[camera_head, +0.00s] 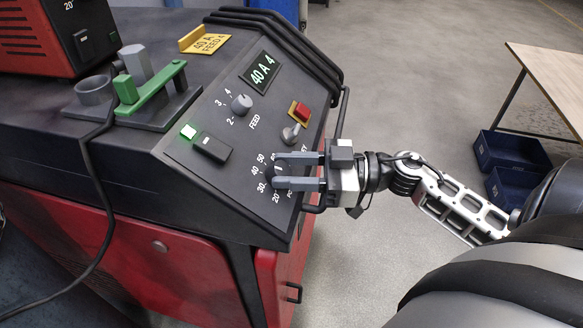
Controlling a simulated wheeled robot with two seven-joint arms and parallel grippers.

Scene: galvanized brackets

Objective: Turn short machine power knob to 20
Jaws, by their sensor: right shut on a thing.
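The short machine's slanted black panel (215,125) faces me on a red and black body. Its power knob sits in a dial marked 20, 30, 40, 50 near the panel's lower edge. My right gripper (277,171) reaches in from the right, with its two grey fingers shut on the power knob. The fingers cover most of the knob, so I cannot tell its pointer position. My left gripper is not in view.
The panel also has a feed knob (241,104), a black rocker switch (212,147), a lit green lamp (188,131), a silver knob (290,133) and a red button (301,111). A green-handled clamp (150,90) stands on top. Blue bins (505,151) and a table (553,75) stand right.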

